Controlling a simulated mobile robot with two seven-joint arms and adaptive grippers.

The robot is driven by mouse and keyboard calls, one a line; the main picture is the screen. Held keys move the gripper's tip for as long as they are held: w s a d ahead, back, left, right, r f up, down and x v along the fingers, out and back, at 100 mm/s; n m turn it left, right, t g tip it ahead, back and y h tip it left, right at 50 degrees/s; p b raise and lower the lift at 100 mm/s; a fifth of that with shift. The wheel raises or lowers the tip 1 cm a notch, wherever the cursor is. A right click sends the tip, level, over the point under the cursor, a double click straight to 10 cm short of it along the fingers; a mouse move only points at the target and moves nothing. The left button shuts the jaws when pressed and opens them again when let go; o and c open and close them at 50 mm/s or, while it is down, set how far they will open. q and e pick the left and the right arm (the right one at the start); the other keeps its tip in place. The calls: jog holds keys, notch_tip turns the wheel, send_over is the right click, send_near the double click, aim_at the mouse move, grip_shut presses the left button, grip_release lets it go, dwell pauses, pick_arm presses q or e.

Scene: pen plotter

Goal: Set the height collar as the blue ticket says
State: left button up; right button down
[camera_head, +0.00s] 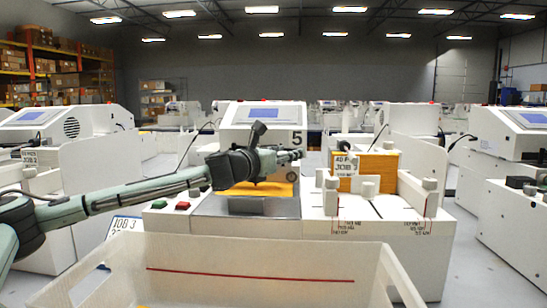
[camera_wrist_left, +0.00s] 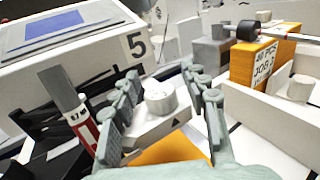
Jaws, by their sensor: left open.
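My left gripper (camera_head: 288,157) reaches in over the middle machine. In the left wrist view its open fingers (camera_wrist_left: 164,80) stand either side of a white round knob (camera_wrist_left: 160,97) on a white block with a black triangle mark. I cannot tell if they touch it, or if this knob is the height collar. A grey cylinder with a red and white label (camera_wrist_left: 80,118), seemingly reading 0.7 mm, stands left of the fingers. The blue-edged ticket (camera_head: 125,223) reads JOB 3; its lower lines are partly hidden by the bin. My right gripper is not in view.
An orange sheet (camera_head: 260,188) lies on the machine bed. The screen housing (camera_head: 262,115) marked 5 stands behind. An orange stack (camera_head: 378,170) with a JOB 3 label stands at right among white posts. A white bin (camera_head: 250,258) with a red line is in front.

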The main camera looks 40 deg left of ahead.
pick_arm(q)
jog(key=s, duration=0.9)
jog(key=shift+s+d, duration=0.1)
jog(key=shift+s, duration=0.25)
